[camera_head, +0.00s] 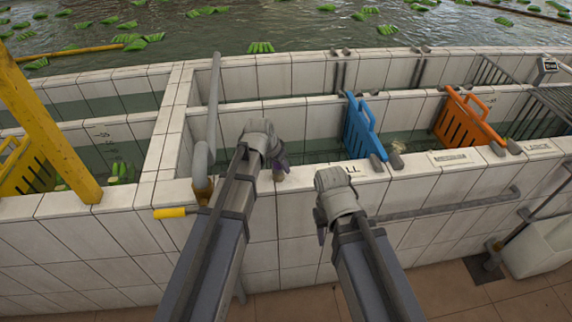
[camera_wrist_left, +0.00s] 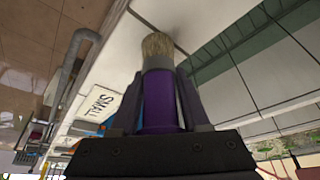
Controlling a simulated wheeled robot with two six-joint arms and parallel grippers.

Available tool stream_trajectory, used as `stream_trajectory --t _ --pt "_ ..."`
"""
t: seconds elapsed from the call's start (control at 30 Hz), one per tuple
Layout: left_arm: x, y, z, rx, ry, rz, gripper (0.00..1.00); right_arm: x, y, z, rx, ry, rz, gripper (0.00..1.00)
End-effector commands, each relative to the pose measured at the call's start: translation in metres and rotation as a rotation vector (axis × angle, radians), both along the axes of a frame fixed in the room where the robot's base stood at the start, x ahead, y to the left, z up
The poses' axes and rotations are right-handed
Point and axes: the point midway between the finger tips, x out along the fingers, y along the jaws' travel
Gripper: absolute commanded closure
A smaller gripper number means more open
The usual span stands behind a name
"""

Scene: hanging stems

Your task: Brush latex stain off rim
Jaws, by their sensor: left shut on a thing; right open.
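My left gripper (camera_head: 281,166) is shut on a brush, just over the white tiled rim (camera_head: 300,178). In the left wrist view, the brush's purple handle (camera_wrist_left: 160,105) sits between the fingers, and its tan bristles (camera_wrist_left: 158,47) point at the pale rim surface. I cannot tell whether the bristles touch it. In the head view, the brush shows only as a small tan tip (camera_head: 278,175) below the gripper. My right gripper (camera_head: 321,232) is open and empty, in front of the tiled wall and below the rim. I cannot make out a latex stain; the brush and arm may cover it.
A blue slatted gate (camera_head: 359,130) and an orange one (camera_head: 466,120) stand in the channels behind the rim. A small tan object (camera_head: 398,147) is beside the blue gate. A yellow-handled pipe valve (camera_head: 171,213) and a grey pipe rail (camera_head: 440,208) are on the front wall.

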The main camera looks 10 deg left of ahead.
Motion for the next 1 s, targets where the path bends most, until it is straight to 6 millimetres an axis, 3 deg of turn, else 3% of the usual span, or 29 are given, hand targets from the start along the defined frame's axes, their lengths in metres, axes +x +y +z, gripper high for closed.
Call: stream_trajectory --t 0.13,0.47,1.0 --pt "-0.004 0.013 -0.001 0.002 0.001 0.002 1.0 0.0 0.0 -0.001 0.0 0.0 0.0 0.5" --pt "-0.006 0.02 -0.001 0.004 0.003 0.001 1.0 0.0 0.0 -0.001 0.0 0.0 0.0 0.5" --pt "-0.016 0.055 0.001 0.001 0.002 0.001 1.0 0.0 0.0 0.001 0.0 0.0 0.0 0.5"
